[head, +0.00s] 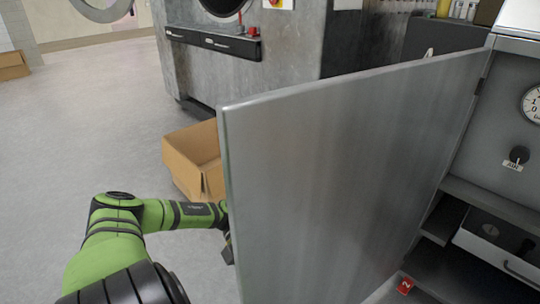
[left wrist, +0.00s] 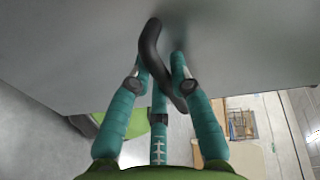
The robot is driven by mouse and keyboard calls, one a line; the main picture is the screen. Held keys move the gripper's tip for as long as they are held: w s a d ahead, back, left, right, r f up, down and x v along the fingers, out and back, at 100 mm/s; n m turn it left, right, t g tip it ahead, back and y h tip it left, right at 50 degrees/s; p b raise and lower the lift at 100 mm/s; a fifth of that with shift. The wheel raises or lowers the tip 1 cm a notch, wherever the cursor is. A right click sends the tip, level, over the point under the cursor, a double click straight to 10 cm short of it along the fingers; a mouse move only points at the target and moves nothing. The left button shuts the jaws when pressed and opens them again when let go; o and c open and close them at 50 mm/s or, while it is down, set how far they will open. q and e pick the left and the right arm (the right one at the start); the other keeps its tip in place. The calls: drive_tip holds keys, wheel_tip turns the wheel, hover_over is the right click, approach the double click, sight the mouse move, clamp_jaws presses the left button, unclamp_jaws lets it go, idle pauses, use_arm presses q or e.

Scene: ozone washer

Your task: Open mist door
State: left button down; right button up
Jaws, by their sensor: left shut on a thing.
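The mist door (head: 330,170) is a large grey metal panel. It stands swung well open, hinged at the right on the cabinet, with its free edge towards the left. My left arm reaches to the door's far side at that free edge, and only a dark bit of my left gripper (head: 228,247) shows past it. In the left wrist view, the teal fingers of this gripper (left wrist: 160,70) are closed around a curved black handle (left wrist: 150,42) on the door's grey face (left wrist: 80,55). The handle is hidden in the head view. My right gripper is not in view.
The open cabinet (head: 483,187) at right has a gauge (head: 534,103), a black knob (head: 518,155) and a drawer (head: 497,245). An open cardboard box (head: 195,160) sits on the floor behind the door's edge. A grey machine (head: 290,50) stands beyond.

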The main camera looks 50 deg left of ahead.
use_arm(q)
drive_tip(key=c, duration=1.1)
unclamp_jaws()
drive_tip(key=shift+w, duration=0.1)
drive_tip(key=s+v, duration=0.1)
drive_tip(key=v, duration=1.1)
drive_tip(key=shift+w, duration=0.4)
